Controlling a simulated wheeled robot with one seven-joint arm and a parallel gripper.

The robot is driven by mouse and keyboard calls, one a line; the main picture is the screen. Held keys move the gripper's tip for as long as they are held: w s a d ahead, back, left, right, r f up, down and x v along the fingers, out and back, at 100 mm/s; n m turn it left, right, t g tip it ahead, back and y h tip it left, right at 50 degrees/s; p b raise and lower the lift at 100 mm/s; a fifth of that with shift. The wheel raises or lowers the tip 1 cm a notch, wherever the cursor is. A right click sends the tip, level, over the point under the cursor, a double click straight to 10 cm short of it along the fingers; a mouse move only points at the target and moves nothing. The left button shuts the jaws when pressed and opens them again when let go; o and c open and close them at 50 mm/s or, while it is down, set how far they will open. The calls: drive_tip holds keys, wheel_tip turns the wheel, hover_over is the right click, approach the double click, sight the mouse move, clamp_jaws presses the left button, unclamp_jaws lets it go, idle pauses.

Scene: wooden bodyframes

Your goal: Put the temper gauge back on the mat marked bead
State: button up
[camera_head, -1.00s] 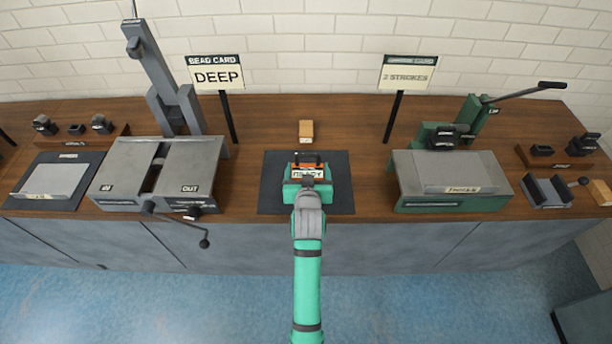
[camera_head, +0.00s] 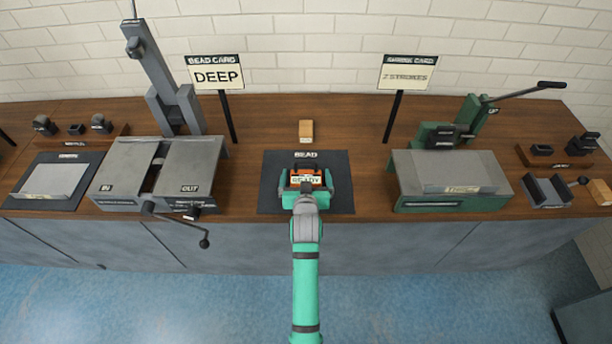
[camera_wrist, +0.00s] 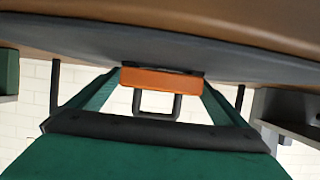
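The temper gauge is the orange block (camera_head: 306,181) with a pale label reading READY. In the wrist view the block (camera_wrist: 160,79) shows with a dark loop handle (camera_wrist: 155,104). My gripper (camera_head: 306,185) has a finger at each side of the gauge, and in the wrist view both fingertips meet its ends. The gauge is over the middle of the dark mat marked BEAD (camera_head: 270,195), low and close to the surface. I cannot tell whether its underside touches the mat. The BEAD lettering shows behind it.
A small wooden block (camera_head: 306,130) stands behind the mat. A grey machine (camera_head: 190,170) with IN and OUT plates is at left; a green-based machine (camera_head: 450,175) with a lever is at right. Two card signs stand behind: DEEP (camera_head: 217,76) and 2 STROKES (camera_head: 408,76).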

drive_tip(key=shift+r, duration=0.1)
drive_tip(key=shift+s+r, duration=0.1)
drive_tip(key=shift+r, duration=0.05)
drive_tip(key=v, duration=1.1)
drive_tip(key=shift+s+r, duration=0.1)
drive_tip(key=shift+s, duration=0.1)
drive_tip(key=s+f, duration=0.3)
drive_tip(key=s, duration=0.7)
drive_tip(key=s+f, duration=0.4)
drive_tip(key=s, duration=0.6)
drive_tip(key=s+r+t, duration=0.1)
drive_tip(key=s+r, duration=0.2)
drive_tip(key=s, duration=0.6)
drive_tip(key=s+r, duration=0.3)
drive_tip(key=s, duration=0.5)
drive_tip(key=shift+s+t, duration=0.35)
drive_tip(key=shift+t, duration=0.05)
